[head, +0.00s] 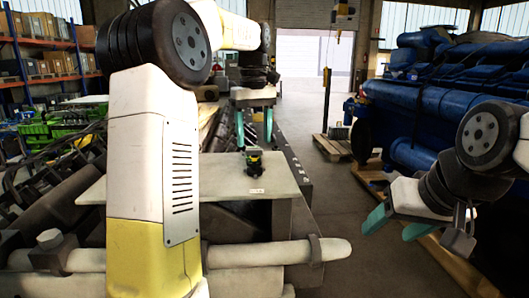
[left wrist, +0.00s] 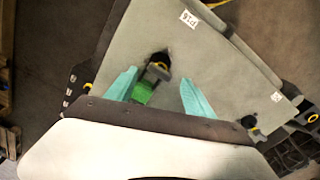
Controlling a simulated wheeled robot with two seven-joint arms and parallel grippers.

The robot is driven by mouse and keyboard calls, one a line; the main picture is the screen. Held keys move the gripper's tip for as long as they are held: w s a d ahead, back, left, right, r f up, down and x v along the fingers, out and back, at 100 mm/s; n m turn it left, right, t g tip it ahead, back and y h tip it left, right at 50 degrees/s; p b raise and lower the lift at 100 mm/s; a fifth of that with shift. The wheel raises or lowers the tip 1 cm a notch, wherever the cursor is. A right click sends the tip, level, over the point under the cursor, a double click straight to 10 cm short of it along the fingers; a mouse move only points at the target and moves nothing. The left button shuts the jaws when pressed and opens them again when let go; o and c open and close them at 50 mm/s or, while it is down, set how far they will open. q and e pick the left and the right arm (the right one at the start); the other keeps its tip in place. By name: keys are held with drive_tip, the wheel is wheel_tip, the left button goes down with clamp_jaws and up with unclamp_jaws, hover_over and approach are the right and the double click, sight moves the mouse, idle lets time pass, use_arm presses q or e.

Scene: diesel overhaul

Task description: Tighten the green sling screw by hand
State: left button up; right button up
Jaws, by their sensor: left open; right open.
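The green sling screw (left wrist: 143,92) shows in the left wrist view beside a dark shackle-like fitting with a yellow part (left wrist: 158,68). In the head view this small dark, yellow and green fitting (head: 254,163) stands on the pale grey plate (head: 215,178). My left gripper (head: 255,138) points down above the fitting, open. In the left wrist view its turquoise fingers (left wrist: 160,80) lie on either side of the green screw, which appears nearer the left finger. I cannot tell whether they touch it. My right gripper (head: 394,226) is open and empty at the right, away from the plate.
Other yellow-and-black fittings (left wrist: 249,121) sit near the plate's edge in the left wrist view. A large blue engine (head: 440,105) fills the right side. A pallet (head: 331,147) lies on the floor. Dark machinery and a thick bar (head: 280,253) are in front.

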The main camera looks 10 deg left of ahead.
sight(254, 151)
use_arm(q)
drive_tip(key=n, duration=0.4)
drive_tip(key=shift+n, duration=0.4)
drive_tip(key=n, duration=0.7)
drive_tip(key=shift+n, duration=0.4)
drive_tip(key=shift+f+n, duration=0.25)
drive_tip(key=shift+n, duration=0.35)
drive_tip(key=shift+f, duration=2.3)
clamp_jaws()
